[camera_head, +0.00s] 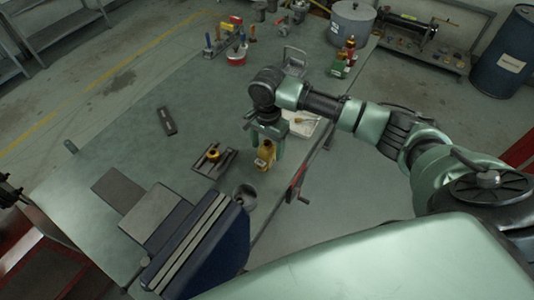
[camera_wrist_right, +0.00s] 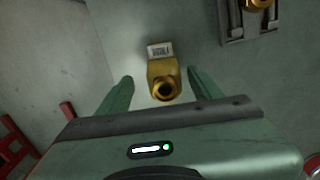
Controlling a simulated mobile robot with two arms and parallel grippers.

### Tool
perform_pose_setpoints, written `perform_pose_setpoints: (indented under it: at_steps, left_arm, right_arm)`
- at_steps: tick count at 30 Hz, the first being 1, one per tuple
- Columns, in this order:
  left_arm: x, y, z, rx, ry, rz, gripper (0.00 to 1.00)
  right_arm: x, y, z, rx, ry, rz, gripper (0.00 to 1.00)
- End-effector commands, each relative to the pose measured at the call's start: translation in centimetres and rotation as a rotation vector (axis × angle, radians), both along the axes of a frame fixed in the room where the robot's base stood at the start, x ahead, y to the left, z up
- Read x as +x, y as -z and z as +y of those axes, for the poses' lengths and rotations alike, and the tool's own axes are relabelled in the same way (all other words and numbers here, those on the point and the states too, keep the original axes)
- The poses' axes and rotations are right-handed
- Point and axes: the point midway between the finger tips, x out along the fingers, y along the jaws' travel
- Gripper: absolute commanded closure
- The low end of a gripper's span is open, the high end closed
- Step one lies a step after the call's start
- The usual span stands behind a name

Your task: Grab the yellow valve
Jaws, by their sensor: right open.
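The yellow valve (camera_head: 265,155) stands on the grey-green workbench (camera_head: 110,150), near its right edge. My right gripper (camera_head: 265,138) points down at it from above, open and empty. In the right wrist view the valve (camera_wrist_right: 163,78) shows a round dark opening and a white label with a barcode. It sits between the lines of the two green fingers (camera_wrist_right: 163,86), with clear gaps on both sides. I cannot tell how far the fingertips are above the bench or whether they flank the valve's body. My left gripper is not in view.
A dark fixture with a yellow part (camera_head: 214,154) lies just left of the valve. A blue vise-like block (camera_head: 205,245) and a small round cup (camera_head: 244,196) are nearer. A white tray (camera_head: 302,126) is behind my gripper. The bench's middle left is mostly clear.

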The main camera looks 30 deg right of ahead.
Motion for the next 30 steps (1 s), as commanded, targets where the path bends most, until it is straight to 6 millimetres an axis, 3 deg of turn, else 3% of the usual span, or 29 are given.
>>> perform_pose_setpoints:
  at_steps: [9, 17, 24, 30]
  left_arm:
    - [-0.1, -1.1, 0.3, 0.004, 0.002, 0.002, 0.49]
    - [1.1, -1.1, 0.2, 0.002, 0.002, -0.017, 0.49]
    - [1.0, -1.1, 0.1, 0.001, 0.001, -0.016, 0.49]
    - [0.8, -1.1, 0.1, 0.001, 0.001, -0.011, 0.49]
  right_arm:
    - [0.5, 4.1, -0.2, -0.002, 0.001, -0.001, 0.35]
    - [0.4, 4.4, -0.2, -0.002, 0.000, -0.001, 0.35]
    - [0.4, 4.4, -0.2, -0.002, 0.000, -0.001, 0.99]
    - [0.5, 4.3, -0.2, -0.002, 0.001, -0.003, 1.00]
